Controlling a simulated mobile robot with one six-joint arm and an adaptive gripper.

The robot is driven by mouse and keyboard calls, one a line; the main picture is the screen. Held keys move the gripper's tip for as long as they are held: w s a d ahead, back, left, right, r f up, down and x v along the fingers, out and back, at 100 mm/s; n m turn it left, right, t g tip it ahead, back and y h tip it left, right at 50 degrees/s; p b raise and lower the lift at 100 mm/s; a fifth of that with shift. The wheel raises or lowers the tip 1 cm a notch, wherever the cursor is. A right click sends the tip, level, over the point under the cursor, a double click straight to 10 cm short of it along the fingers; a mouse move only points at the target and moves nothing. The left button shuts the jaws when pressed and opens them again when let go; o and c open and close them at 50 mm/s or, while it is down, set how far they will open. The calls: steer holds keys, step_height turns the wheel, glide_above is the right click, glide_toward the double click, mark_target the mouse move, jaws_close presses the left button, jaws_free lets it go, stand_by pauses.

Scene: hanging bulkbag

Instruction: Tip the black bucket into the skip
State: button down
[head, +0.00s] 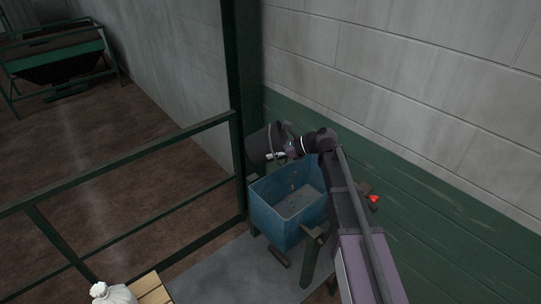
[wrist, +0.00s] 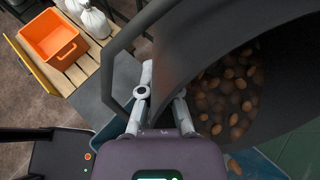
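The black bucket (head: 262,146) is at the far left end of the blue skip (head: 274,226), above its rim, and looks tilted. My gripper (head: 280,154) reaches it from the right. In the wrist view my gripper (wrist: 160,92) has its fingers on either side of the bucket's wall (wrist: 188,42) at the rim, shut on it. Many brown lumps (wrist: 226,100) lie inside the bucket. Its dark handle (wrist: 108,62) loops out to the left. A few brown bits show in the skip (wrist: 258,168), partly hidden below the bucket.
A green post (head: 238,110) and railing (head: 120,162) stand left of the skip. A block wall (head: 420,90) is close behind it. A wooden pallet (head: 150,290) with a white sack (head: 113,294) is at the lower left. The wrist view shows an orange crate (wrist: 53,40) there.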

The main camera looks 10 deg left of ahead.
steer(key=shift+d+f+y+b, duration=0.4)
steer(key=shift+y+b, duration=0.6)
steer(key=shift+b, duration=0.85)
steer(key=shift+w+d+f+m+y+b, duration=0.15)
steer(key=shift+d+f+y+b, duration=0.4)
steer(key=shift+b, duration=1.05)
steer(key=shift+w+d+f+m+y+b, duration=0.15)
steer(key=shift+f+y+b, duration=0.2)
steer(key=shift+y+b, duration=0.85)
steer(key=shift+d+r+y+b, duration=0.15)
steer(key=shift+d+y+b, duration=0.15)
steer(key=shift+b, duration=0.9)
steer(key=shift+a+r+g+p, duration=0.2)
steer(key=shift+g+p, duration=0.1)
steer(key=shift+p, duration=0.3)
